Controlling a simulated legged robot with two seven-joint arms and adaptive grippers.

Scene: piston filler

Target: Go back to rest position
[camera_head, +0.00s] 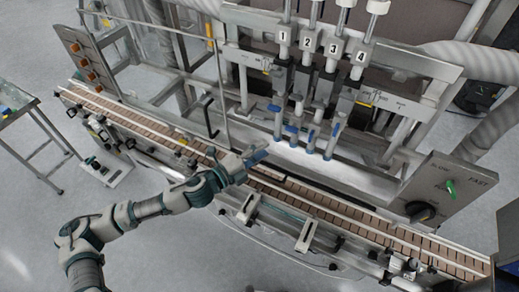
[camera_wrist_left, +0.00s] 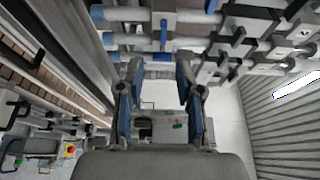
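The piston filler (camera_head: 315,50) stands at the upper middle of the head view, with its numbered pistons and blue-tipped nozzles (camera_head: 310,138). Part of the filler, with blue and metal pieces (camera_wrist_left: 150,38), shows beyond the fingertips. My right gripper is in neither view.
A control box (camera_head: 445,190) with a green switch and black knob stands at the right. A panel with orange knobs (camera_head: 88,62) is at the upper left. A small table (camera_head: 15,105) stands at the far left.

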